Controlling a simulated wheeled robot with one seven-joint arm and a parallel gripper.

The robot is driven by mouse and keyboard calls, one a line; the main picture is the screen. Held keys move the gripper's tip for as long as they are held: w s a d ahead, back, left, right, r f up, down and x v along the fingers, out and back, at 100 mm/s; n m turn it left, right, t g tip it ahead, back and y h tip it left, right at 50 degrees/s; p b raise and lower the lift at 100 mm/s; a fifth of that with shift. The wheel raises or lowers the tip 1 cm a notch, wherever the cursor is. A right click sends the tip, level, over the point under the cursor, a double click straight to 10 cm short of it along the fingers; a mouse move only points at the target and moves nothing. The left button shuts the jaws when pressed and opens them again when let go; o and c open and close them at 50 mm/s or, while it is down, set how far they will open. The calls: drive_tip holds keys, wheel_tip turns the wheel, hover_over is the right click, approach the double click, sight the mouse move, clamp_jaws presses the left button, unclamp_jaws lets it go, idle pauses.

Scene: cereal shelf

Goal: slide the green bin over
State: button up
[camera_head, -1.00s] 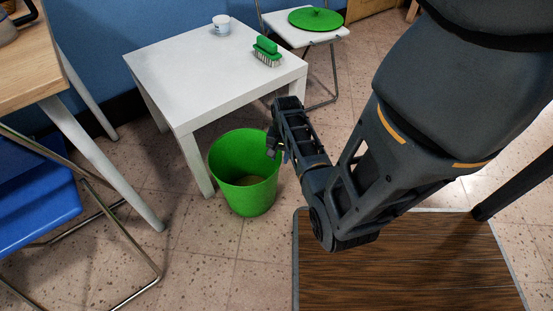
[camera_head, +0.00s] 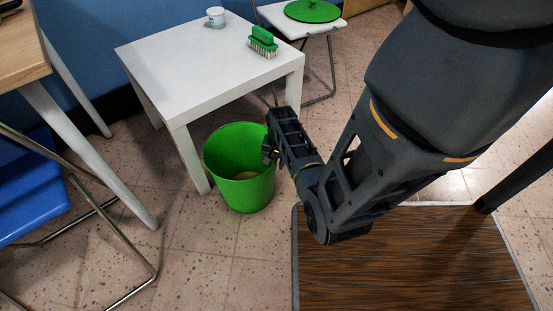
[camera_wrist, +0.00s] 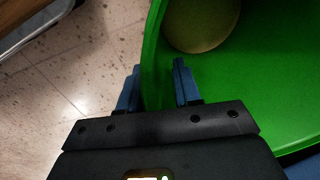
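The green bin (camera_head: 240,190) stands upright on the floor, beside the front leg of the white table. A round tan thing (camera_wrist: 203,22) lies inside it. My gripper (camera_head: 268,150) is at the right side of the bin's rim in the head view. In the wrist view, its two blue fingers (camera_wrist: 157,72) are apart, with the bin's wall between them. One finger is outside the bin, close to the wall, and the other is inside. A gap shows between the inner finger and the wall. The fingertips are small and partly hidden in the head view.
The white table (camera_head: 190,65) holds a white cup (camera_head: 216,17) and a green brush (camera_head: 263,42). A chair with a green round lid (camera_head: 313,11) stands behind. A blue chair (camera_head: 40,195) is at left. Floor (camera_head: 205,235) in front of the bin is clear.

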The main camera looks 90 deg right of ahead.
drive_tip(key=shift+f, duration=0.15)
clamp_jaws()
idle(1.4)
